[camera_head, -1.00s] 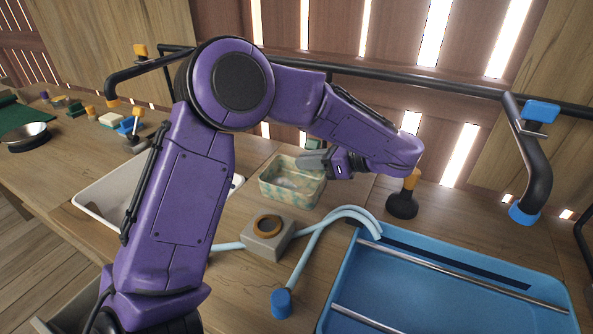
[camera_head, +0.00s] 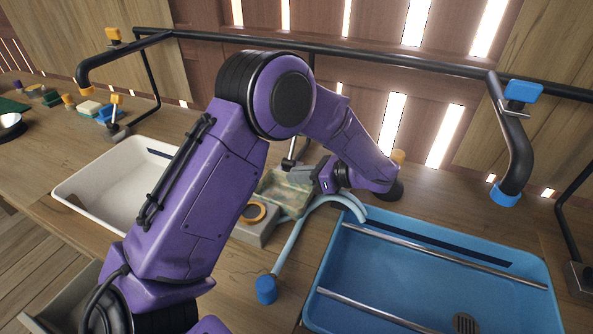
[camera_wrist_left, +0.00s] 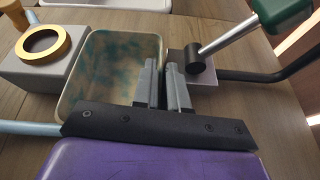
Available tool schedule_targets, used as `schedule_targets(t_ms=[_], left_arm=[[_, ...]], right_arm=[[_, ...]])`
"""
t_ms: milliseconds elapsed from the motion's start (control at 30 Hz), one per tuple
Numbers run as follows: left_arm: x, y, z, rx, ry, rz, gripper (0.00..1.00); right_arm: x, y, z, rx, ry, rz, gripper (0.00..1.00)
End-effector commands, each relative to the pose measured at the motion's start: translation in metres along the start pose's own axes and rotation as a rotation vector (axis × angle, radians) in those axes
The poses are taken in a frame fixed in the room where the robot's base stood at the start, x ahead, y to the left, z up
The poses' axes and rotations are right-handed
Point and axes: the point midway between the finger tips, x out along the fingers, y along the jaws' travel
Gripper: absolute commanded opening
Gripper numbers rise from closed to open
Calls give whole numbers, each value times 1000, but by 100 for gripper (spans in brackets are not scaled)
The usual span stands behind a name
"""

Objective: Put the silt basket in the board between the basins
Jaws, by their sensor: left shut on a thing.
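A mottled green and tan open box, which I take for the silt basket (camera_head: 290,190), is between the basins, partly behind my left arm. In the left wrist view the basket (camera_wrist_left: 110,70) shows its open top and inner walls. My left gripper (camera_head: 304,176) is shut on its rim; in the wrist view the fingers (camera_wrist_left: 162,85) straddle the side wall. I cannot tell whether the basket is raised. The wooden board (camera_head: 240,275) runs between the white basin (camera_head: 95,185) and the blue basin (camera_head: 400,265). My right gripper is out of view.
A grey block with an orange ring (camera_head: 249,233) stands close in front of the basket. A pale blue hose (camera_head: 287,245) curves beside it. A tap with a chrome rod (camera_wrist_left: 228,37) stands by the gripper.

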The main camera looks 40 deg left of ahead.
Motion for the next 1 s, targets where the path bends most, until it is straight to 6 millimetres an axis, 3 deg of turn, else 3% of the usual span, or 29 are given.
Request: schedule_targets(t_ms=[300, 333, 400, 833, 1000], left_arm=[[2, -1, -3, -3, 1, 0, 0], [1, -1, -2, -3, 1, 0, 19], [1, 0, -2, -3, 1, 0, 38], [-2, 0, 4, -2, 1, 0, 38], [-38, -1, 3, -4, 0, -3, 38]], right_arm=[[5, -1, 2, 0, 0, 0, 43], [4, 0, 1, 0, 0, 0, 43], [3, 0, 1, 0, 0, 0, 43], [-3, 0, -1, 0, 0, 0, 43], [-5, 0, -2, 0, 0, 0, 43]])
